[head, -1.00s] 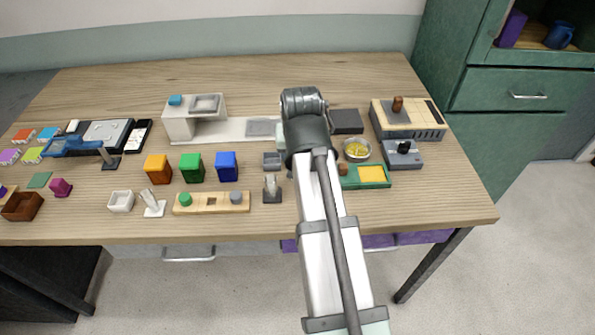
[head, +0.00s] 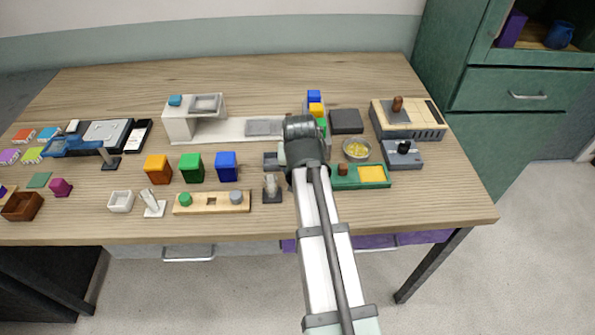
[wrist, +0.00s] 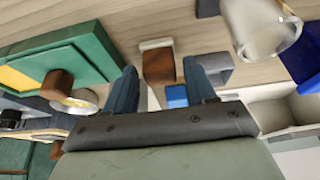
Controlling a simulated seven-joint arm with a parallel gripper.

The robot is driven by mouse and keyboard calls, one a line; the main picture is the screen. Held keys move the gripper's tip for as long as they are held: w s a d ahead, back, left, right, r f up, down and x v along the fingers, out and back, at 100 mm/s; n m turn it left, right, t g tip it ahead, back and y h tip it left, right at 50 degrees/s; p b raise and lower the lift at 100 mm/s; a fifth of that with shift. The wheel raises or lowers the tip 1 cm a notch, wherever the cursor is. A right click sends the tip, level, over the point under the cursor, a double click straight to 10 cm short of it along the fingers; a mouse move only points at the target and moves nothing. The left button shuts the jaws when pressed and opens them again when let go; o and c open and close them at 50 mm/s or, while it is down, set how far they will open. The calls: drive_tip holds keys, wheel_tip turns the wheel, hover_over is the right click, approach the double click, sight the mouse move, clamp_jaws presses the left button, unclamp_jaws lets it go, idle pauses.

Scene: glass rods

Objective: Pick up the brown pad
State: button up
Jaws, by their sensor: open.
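In the wrist view a small brown block (wrist: 158,66), which looks like the brown pad, has a pale strip along its upper edge. It lies in line with the gap between the two dark blue fingers of my gripper (wrist: 160,70). The fingers are apart, and I cannot tell whether they reach down beside it. In the head view my arm hides it and the fingertips. A second brown block (wrist: 57,85) sits on the green tray (wrist: 85,48); it also shows in the head view (head: 343,169).
The green tray has a yellow square (head: 371,174). A grey box (wrist: 215,68) is close beside the brown block. A glass cylinder (wrist: 258,28) stands near. Behind my wrist are stacked coloured blocks (head: 315,105) and a metal bowl (head: 356,149). Free wood lies along the back.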

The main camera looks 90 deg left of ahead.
drive_tip(key=shift+x, duration=1.15)
drive_tip(key=c, duration=0.8)
drive_tip(key=shift+r, duration=0.1)
wheel_tip(320, 180, up, 10)
drive_tip(key=shift+f, duration=0.1)
